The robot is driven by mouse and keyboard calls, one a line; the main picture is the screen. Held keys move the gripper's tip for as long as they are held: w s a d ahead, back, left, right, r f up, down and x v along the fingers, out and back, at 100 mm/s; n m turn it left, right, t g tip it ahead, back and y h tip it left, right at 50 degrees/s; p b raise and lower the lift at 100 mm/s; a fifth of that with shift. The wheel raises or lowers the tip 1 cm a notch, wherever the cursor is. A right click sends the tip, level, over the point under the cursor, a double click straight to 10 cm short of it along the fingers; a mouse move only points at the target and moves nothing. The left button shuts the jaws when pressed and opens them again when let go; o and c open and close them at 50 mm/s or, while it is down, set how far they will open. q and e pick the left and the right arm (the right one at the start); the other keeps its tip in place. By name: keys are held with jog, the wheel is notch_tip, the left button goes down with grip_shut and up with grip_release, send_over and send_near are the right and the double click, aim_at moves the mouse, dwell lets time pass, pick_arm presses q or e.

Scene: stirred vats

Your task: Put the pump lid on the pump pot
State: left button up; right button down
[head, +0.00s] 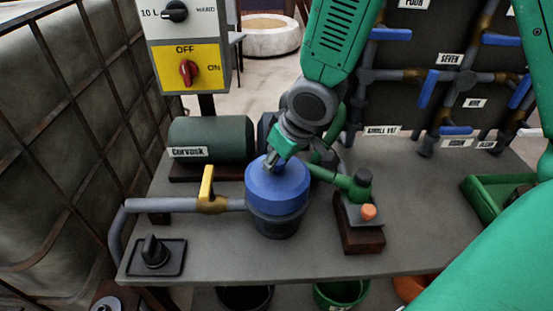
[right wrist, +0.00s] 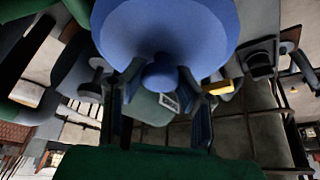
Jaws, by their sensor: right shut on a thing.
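The blue pump lid (head: 278,190) is at the pump pot, a dark blue-grey pot (head: 272,226) on the grey bench. The lid looks nearly level and covers the pot's mouth; I cannot tell whether it rests fully on the rim or hovers slightly. My right gripper (head: 272,161) comes down from above and is shut on the knob on top of the lid. In the right wrist view the lid's broad blue face (right wrist: 165,28) fills the top, with its knob (right wrist: 161,76) between the two fingers. My left gripper is not in view.
A pipe with a yellow-handled valve (head: 207,188) joins the pot from the left. A green motor (head: 211,140) stands behind. A black knob plate (head: 155,252) is at front left. A dark block with an orange button (head: 368,212) stands right. A green tray (head: 490,200) is farther right.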

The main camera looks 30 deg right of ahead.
jog(key=shift+p, duration=0.3)
dwell(0.6)
jog(key=shift+f+b, duration=0.45)
jog(key=shift+f, duration=0.15)
dwell(0.3)
jog(key=c, duration=1.5)
grip_release()
jog(key=shift+c, duration=0.2)
jog(key=shift+r, duration=0.1)
jog(key=a+p+v, duration=0.1)
jog(key=p+v, duration=0.8)
jog(key=v, duration=0.1)
jog(key=shift+s+d+r+p, duration=0.3)
jog(key=shift+d+r+p, duration=0.1)
jog(key=shift+d, duration=0.1)
jog(key=shift+s, duration=0.1)
